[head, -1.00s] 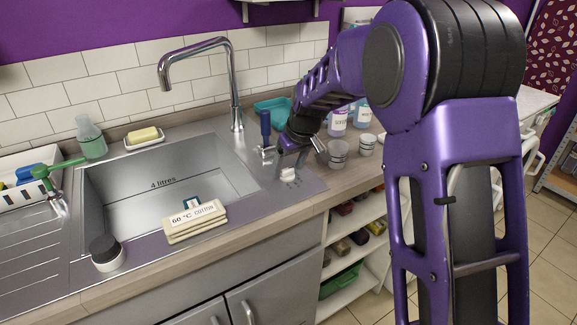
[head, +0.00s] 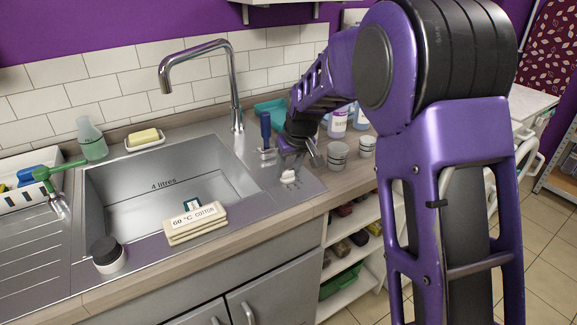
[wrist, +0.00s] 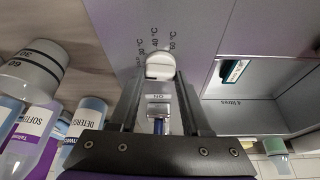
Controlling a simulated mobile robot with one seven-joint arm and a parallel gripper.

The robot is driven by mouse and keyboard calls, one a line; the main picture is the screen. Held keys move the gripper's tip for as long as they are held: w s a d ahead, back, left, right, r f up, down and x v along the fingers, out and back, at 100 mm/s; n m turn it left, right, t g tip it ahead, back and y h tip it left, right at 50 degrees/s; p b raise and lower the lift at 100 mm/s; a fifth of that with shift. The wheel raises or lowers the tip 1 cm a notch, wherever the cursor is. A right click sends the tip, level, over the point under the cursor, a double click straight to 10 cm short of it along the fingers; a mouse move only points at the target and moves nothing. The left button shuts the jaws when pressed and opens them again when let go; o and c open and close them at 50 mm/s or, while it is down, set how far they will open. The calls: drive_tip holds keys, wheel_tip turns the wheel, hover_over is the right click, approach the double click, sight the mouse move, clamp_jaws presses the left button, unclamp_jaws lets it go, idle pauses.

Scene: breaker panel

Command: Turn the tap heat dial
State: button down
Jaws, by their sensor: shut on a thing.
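The tap heat dial (wrist: 159,67) is a white round knob on the grey sink deck, with 30, 40 and 60 °C marks beyond it in the wrist view. In the head view the dial (head: 288,177) shows at the right end of the sink deck, partly hidden by my gripper (head: 289,166). My gripper (wrist: 161,77) is shut on the dial, one finger on each side. I cannot tell which mark the dial points to. The tap spout (head: 235,90) rises behind the basin. A blue-handled lever (head: 265,130) stands just left of my gripper.
The basin (head: 165,190) lies to the left. A "60 °C COTTON" card (head: 196,218) stands on a pale stack at the basin's front edge.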

drive_tip(key=m+p, duration=0.1)
drive_tip(key=m+h, duration=0.1)
drive_tip(key=m, duration=0.1)
drive_tip(key=shift+a+r+m+p, duration=0.1)
drive_tip(key=shift+a+m+p, duration=0.05)
drive_tip(key=shift+m+p, duration=0.2)
drive_tip(key=shift+m+t+h+p, duration=0.3)
drive_tip(key=shift+m+h+p, duration=0.3)
drive_tip(key=shift+m, duration=0.75)
drive_tip(key=shift+c, duration=1.8)
unclamp_jaws()
drive_tip(key=shift+s, duration=0.1)
drive_tip(key=p+v, duration=0.1)
drive_tip(key=v, duration=1.6)
drive_tip(key=shift+a, duration=0.2)
